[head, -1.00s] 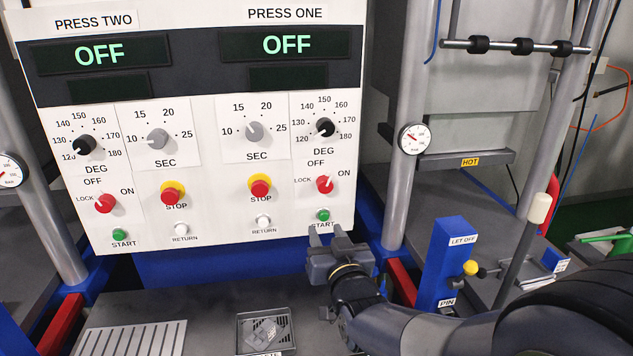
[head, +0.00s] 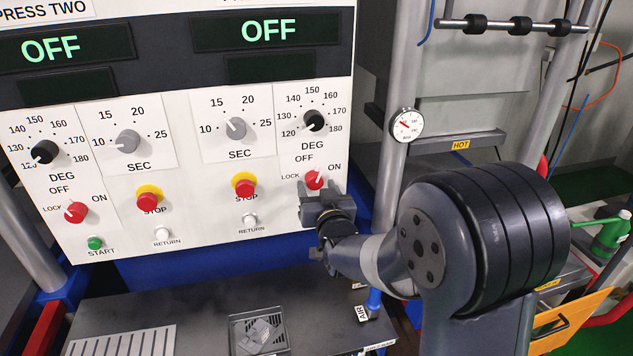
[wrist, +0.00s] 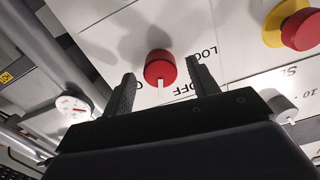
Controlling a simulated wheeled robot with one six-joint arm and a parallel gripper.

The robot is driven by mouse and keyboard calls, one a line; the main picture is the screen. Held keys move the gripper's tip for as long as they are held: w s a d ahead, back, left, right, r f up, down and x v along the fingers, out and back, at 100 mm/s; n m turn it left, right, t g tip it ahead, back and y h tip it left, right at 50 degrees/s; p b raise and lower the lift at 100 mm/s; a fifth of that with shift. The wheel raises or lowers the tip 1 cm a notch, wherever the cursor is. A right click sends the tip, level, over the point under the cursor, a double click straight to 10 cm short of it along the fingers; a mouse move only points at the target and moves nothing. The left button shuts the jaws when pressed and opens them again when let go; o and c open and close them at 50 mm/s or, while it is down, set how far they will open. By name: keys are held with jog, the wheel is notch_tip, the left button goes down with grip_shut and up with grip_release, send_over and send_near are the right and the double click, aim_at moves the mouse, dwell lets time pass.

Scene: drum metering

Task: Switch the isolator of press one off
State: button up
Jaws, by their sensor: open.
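The red isolator knob of press one (head: 314,180) sits at the lower right of the white control panel (head: 190,225), with LOCK, OFF and ON labels around it. In the wrist view the knob (wrist: 159,67) shows between my two fingers, just beyond their tips. My gripper (head: 318,190) is open, just below and in front of the knob. I see no grip on it, and contact cannot be told. The press one display (head: 268,32) reads OFF. The gripper hides the green start button below.
A red stop button (head: 244,187) on a yellow collar and a white return button (head: 250,221) are left of the gripper. A black DEG dial (head: 315,120) is above. A grey post with a gauge (head: 406,125) stands right. A dark bench lies below.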

jog(key=shift+w+a, duration=0.15)
jog(key=shift+w, duration=0.4)
jog(key=shift+c, duration=0.2)
jog(key=c, duration=0.9)
jog(key=shift+c, duration=0.2)
jog(key=shift+f+b, duration=0.15)
jog(key=shift+b, duration=0.4)
jog(key=shift+f+n+b, duration=0.15)
jog(key=shift+n+b, duration=0.65)
jog(key=shift+b, duration=0.3)
jog(key=n+b, duration=0.2)
jog(key=b, duration=0.1)
jog(key=shift+b, duration=0.3)
jog(key=n+b, duration=0.4)
jog(key=shift+r+n, duration=0.25)
jog(key=shift+n, duration=0.05)
jog(key=shift+r, duration=0.1)
